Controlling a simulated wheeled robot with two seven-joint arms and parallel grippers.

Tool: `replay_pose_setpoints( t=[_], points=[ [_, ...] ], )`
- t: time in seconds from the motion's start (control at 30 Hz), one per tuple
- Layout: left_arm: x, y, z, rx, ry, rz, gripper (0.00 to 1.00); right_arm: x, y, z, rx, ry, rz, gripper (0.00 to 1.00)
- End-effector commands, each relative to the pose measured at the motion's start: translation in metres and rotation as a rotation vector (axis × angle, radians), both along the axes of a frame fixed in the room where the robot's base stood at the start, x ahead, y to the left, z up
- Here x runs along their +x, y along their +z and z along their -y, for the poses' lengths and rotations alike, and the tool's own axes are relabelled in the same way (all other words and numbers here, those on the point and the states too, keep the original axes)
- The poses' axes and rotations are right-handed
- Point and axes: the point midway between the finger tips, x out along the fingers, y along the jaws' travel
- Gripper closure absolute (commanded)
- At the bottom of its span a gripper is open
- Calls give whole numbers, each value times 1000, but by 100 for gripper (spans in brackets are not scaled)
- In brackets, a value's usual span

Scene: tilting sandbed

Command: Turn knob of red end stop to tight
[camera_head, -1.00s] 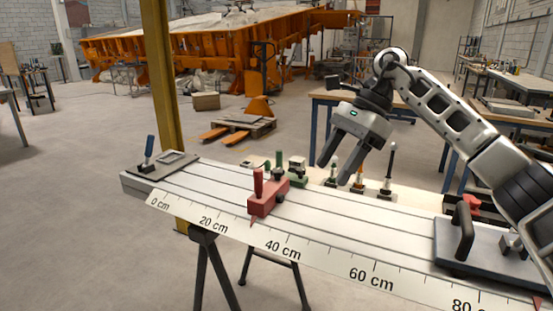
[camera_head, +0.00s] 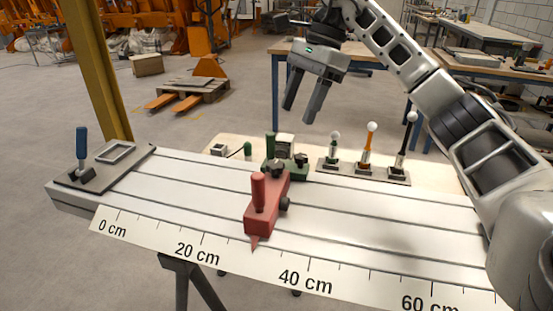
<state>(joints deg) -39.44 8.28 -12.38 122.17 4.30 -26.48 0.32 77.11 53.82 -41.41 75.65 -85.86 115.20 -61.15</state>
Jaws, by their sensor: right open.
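The red end stop (camera_head: 262,216) sits on the white grooved rail (camera_head: 370,228), its pointer between the 20 cm and 40 cm marks. It has an upright red handle (camera_head: 259,190), a dark knob (camera_head: 277,170) on top towards the back and another dark knob (camera_head: 285,204) on its right side. Whether either knob is tight cannot be seen. My right gripper (camera_head: 301,107) is open and empty, pointing down, above and behind the red end stop and apart from it. My left gripper is not in view.
A green block (camera_head: 296,171) with a dark knob stands just behind the red end stop. Several ball-topped levers (camera_head: 368,152) stand on a plate behind the rail. A blue-handled plate (camera_head: 82,150) is at the rail's left end.

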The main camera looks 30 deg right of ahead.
Motion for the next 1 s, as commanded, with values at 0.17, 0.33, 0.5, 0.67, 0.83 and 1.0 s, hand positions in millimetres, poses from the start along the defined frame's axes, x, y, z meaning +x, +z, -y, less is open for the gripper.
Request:
replay_pose_setpoints(
  t=[0.17,0.33,0.5,0.67,0.83,1.0],
  points=[
    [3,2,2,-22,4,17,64,1,-41,-16,0,2,-5,43],
    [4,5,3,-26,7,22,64,2,-71,-29,-1,1,-4,43],
    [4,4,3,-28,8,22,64,3,-93,-39,0,1,-2,43],
    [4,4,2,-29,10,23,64,4,-103,-43,0,0,1,43],
    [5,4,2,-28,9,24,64,4,-105,-44,0,0,1,43],
    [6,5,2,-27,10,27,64,4,-105,-44,0,0,1,51]
  ],
)
